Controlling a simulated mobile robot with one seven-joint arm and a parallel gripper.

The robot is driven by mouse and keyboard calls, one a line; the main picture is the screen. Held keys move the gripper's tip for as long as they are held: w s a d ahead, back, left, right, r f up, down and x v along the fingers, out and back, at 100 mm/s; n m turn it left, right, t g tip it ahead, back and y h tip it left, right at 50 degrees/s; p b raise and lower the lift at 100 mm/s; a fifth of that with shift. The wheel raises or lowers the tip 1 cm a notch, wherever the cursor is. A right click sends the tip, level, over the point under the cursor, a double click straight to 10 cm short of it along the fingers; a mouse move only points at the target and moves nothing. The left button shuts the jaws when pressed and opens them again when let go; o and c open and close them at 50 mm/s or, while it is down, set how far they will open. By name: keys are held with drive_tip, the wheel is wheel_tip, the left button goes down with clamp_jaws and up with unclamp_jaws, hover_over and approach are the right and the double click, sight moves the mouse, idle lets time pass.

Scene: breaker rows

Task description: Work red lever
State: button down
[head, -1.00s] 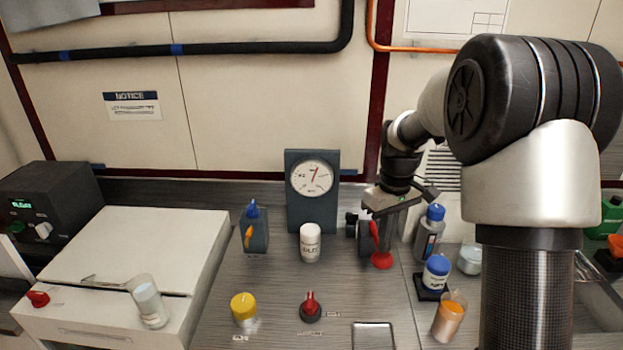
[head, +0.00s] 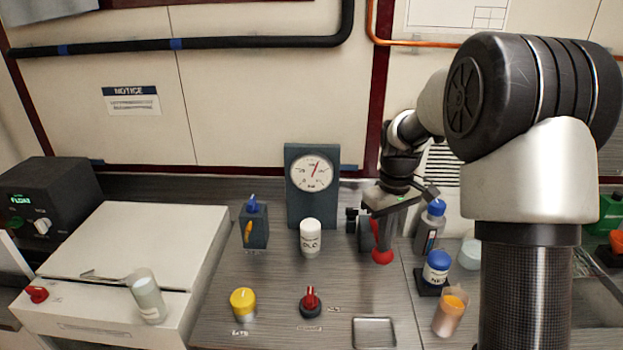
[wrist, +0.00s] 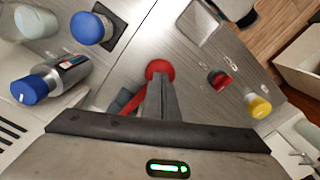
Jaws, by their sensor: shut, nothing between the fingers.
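The red lever (head: 381,257), a red arm with a round red ball end, hangs down from a dark grey housing (head: 364,232) on the bench. My gripper (head: 384,238) is shut and empty, pointing down in front of the lever and partly hiding its arm. In the wrist view the red ball (wrist: 160,68) shows just beyond the tips of my shut gripper (wrist: 161,90), and a strip of the red arm shows at their left. I cannot tell whether the fingers touch the lever.
Right of the lever stand a grey bottle with a blue cap (head: 430,228), a blue-lidded jar (head: 437,268) and an orange-filled cup (head: 451,312). A white jar (head: 310,238), a red rotary knob (head: 311,303) and a yellow knob (head: 243,303) are to the left. A gauge (head: 312,175) stands behind.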

drive_tip(key=shift+f+b, duration=0.45)
drive_tip(key=shift+f, duration=0.45)
drive_tip(key=shift+r, duration=0.1)
drive_tip(key=shift+r+p, duration=1.2)
drive_tip(key=shift+r, duration=0.25)
drive_tip(key=shift+r+p, duration=1.85)
drive_tip(key=shift+r, duration=0.65)
